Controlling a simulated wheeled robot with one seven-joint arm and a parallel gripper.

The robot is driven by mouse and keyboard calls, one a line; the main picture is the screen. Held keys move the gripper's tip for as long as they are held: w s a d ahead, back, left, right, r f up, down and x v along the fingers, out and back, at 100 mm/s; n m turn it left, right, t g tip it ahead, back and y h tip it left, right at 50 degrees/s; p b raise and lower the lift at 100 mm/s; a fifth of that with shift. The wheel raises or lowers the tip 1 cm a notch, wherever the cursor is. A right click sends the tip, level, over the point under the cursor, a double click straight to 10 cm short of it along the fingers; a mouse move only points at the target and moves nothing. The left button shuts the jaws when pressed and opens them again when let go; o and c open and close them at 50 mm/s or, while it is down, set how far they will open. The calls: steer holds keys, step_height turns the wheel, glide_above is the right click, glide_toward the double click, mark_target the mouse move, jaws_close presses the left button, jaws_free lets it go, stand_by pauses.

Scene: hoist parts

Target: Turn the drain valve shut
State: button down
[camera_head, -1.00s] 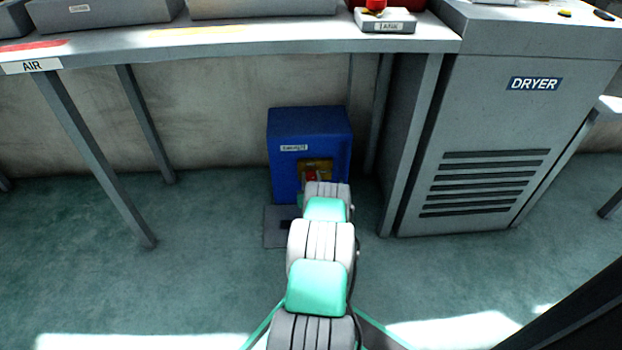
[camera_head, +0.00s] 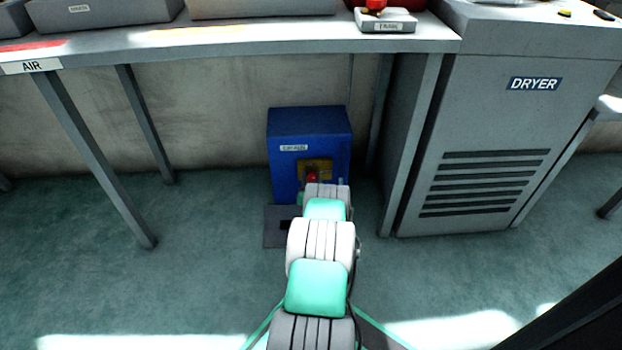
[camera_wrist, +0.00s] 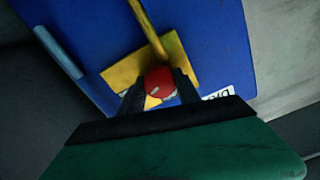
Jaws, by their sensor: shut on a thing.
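The drain valve's red handle (camera_head: 312,175) shows in front of a yellow plate (camera_head: 318,165) on a blue box (camera_head: 309,128) under the table. In the wrist view the red handle (camera_wrist: 160,82) sits between the two dark fingers of my gripper (camera_wrist: 160,90), which is shut on it. The yellow plate (camera_wrist: 180,62) and a yellow bar (camera_wrist: 145,25) lie behind it on the blue face. A white label (camera_wrist: 218,94) is partly hidden by a finger. In the head view my arm hides the gripper and the lower front of the box.
A grey dryer cabinet (camera_head: 490,140) stands to the right of the blue box. The table top (camera_head: 250,42) overhangs it, with table legs (camera_head: 95,160) on the left. A dark plate (camera_head: 280,228) lies on the floor before the box. The floor (camera_head: 210,240) to the left is clear.

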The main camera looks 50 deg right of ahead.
steer(key=shift+m, duration=1.8)
steer(key=c, duration=0.9)
jaws_free()
steer(key=shift+o, duration=0.2)
steer(key=p+v, duration=0.3)
steer(key=v, duration=0.4)
steer(key=shift+s+a, duration=0.25)
steer(key=shift+s, duration=0.05)
